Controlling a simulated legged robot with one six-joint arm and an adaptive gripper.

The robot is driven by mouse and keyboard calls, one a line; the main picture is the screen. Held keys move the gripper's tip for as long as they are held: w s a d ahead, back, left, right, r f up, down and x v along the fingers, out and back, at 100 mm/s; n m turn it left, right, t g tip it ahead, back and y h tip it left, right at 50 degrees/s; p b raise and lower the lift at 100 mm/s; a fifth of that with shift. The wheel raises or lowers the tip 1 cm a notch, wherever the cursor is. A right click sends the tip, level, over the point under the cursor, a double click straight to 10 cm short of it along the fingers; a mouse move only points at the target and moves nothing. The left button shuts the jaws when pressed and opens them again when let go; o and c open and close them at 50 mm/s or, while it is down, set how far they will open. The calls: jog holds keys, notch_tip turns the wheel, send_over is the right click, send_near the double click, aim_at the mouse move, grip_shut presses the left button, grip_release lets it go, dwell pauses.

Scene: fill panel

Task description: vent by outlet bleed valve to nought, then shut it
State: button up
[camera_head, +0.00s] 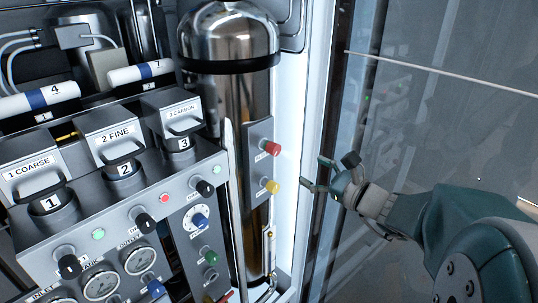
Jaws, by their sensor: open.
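The panel's sloped front (165,195) carries small round gauges; the gauge (140,260) at the right of the row sits under a label that seems to read OUTLET. A blue knob (155,288) is just below that gauge, near the bottom edge. I cannot tell which control is the outlet bleed valve; most small labels are unreadable. The gauge needles are too small to read. My gripper (315,173) is open and empty, right of the panel and apart from it, its fingers pointing left towards the red knob (271,149) and yellow knob (271,185).
A tall shiny cylinder (228,95) stands behind the plate with the red and yellow knobs. Black knobs (145,222) and a blue dial knob (201,220) stick out of the front. Filter housings (112,140) are upper left. A glass-like pane (440,110) lies behind my arm.

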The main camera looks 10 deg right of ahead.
aim_at(277, 151)
jog(key=w+a+n, duration=0.2)
jog(key=w+n, duration=0.1)
jog(key=n, duration=0.7)
jog(key=w+a+n, duration=0.2)
jog(key=w+n, duration=0.1)
jog(key=n, duration=0.8)
jog(key=w+a+n, duration=0.2)
jog(key=w+n, duration=0.2)
jog(key=n, duration=0.7)
jog(key=shift+y, duration=0.4)
grip_shut()
